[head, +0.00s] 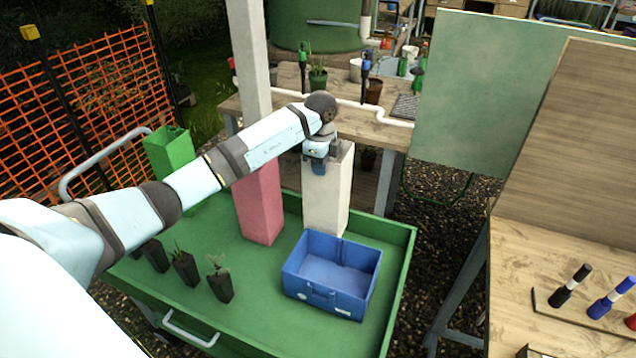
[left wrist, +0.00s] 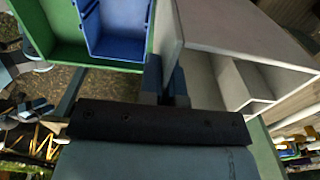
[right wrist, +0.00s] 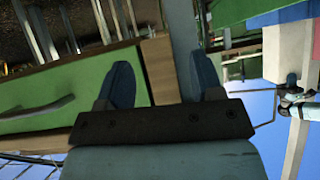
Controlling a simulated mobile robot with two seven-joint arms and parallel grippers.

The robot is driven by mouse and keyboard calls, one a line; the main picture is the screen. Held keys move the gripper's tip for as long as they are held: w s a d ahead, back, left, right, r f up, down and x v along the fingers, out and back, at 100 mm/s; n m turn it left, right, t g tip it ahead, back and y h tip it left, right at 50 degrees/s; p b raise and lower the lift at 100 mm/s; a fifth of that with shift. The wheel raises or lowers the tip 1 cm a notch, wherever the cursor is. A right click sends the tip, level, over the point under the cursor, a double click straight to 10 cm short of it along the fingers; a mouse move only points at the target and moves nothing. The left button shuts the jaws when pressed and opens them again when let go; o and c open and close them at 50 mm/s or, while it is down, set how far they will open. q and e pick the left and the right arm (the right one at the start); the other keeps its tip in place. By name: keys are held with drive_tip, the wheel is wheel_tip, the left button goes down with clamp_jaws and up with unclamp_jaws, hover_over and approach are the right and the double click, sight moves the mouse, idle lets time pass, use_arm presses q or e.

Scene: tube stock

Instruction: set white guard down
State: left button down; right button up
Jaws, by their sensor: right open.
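The white guard (head: 328,200) is a tall, square, hollow tube. It is upright over the green tray table (head: 255,285), behind the blue crate (head: 368,295); I cannot tell whether its base touches the tray. My left gripper (head: 319,160) is at its top rim. In the left wrist view the fingers (left wrist: 166,80) close on one wall of the white guard (left wrist: 225,25), with its open inside to the right. My right gripper (right wrist: 162,85) is open, its two blue fingers well apart, and shows only in the right wrist view.
A pink guard (head: 258,205) stands left of the white one, and a green guard (head: 170,155) farther left. Several small dark seedling pots (head: 220,285) stand on the tray's left. A wooden table (head: 540,260) with markers is at right. The tray's front middle is clear.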

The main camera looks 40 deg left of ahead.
sight(320, 184)
use_arm(q)
drive_tip(key=shift+f, duration=3.1)
drive_tip(key=shift+f, duration=0.15)
drive_tip(key=c, duration=1.3)
unclamp_jaws()
drive_tip(key=shift+c, duration=0.2)
